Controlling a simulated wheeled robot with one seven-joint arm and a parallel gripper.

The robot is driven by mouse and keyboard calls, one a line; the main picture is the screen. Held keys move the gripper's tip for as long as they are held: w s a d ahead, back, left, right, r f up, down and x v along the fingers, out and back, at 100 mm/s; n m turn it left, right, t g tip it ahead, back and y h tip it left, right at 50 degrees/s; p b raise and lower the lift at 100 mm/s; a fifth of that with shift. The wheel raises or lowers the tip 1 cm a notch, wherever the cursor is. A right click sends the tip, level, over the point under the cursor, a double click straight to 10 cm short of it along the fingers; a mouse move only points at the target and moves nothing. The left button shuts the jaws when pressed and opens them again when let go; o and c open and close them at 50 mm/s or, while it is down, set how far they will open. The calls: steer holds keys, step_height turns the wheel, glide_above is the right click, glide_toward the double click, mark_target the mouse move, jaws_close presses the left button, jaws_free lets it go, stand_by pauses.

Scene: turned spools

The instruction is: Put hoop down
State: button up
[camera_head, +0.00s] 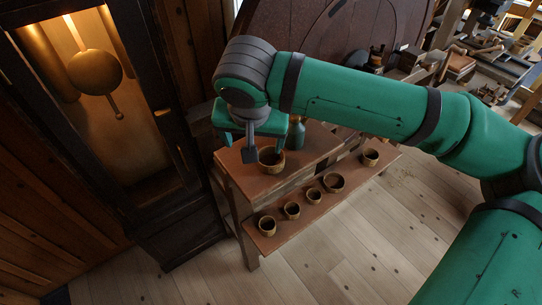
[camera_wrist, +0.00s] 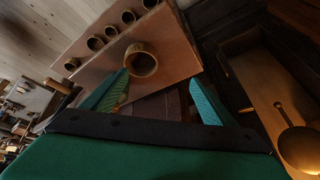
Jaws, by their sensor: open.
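A brown, open-topped hoop (camera_head: 271,161) stands on the upper board (camera_head: 240,178) of a wooden stand. In the wrist view the hoop (camera_wrist: 141,64) lies just beyond my fingertips, nearer the left finger. My gripper (camera_head: 254,144) is above the board's near left end, close to the hoop. In the wrist view its two teal fingers (camera_wrist: 160,77) are spread apart, with nothing held between them. I cannot tell whether a finger touches the hoop. Several similar hoops (camera_head: 291,210) stand in a row on the lower board. Another (camera_head: 370,157) stands farther right.
A tall dark clock case (camera_head: 190,225) with a brass pendulum (camera_head: 95,72) stands close on the left. A teal bottle-like thing (camera_head: 296,132) is behind the hoop. A dark rounded wooden panel (camera_head: 320,35) rises behind the stand. The plank floor (camera_head: 340,255) in front is clear.

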steer(key=d+h, duration=0.1)
steer(key=d, duration=0.1)
glide_above(267, 172)
steer(key=shift+m, duration=0.3)
steer(key=x, duration=0.2)
steer(key=s+x, duration=0.1)
steer(key=x, duration=0.1)
steer(key=shift+w+a+f, duration=0.1)
steer(key=shift+w+f, duration=0.05)
steer(key=shift+f, duration=0.45)
steer(key=shift+d+x, duration=0.15)
steer(key=shift+x, duration=1.15)
steer(key=shift+d+x, duration=0.15)
steer(key=shift+x, duration=1.15)
steer(key=c, duration=1.2)
